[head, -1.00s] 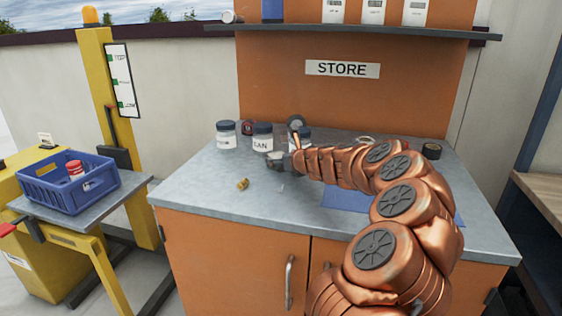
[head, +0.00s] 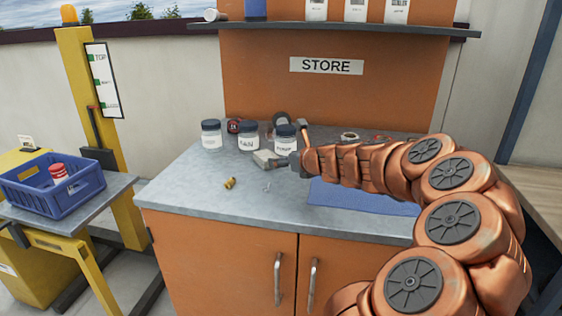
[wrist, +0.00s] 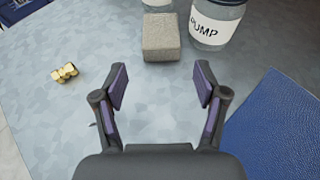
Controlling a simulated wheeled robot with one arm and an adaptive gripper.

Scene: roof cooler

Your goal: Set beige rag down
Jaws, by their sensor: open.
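The beige rag (wrist: 163,38) looks like a folded grey-beige block. It lies flat on the grey counter, and it also shows in the head view (head: 268,160), just left of my gripper (head: 297,163). In the wrist view my gripper (wrist: 160,88) is open, with bare counter between its dark, purple-padded fingers. The rag is ahead of the fingertips, apart from them. A jar labelled PUMP (wrist: 216,22) stands close to the right of the rag.
Lidded jars (head: 211,136) stand at the back of the counter. A brass fitting (head: 230,183) lies at front left. A blue mat (head: 365,200) lies under my arm. A blue crate (head: 85,197) stands on the yellow lift at left. The counter's left front is mostly clear.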

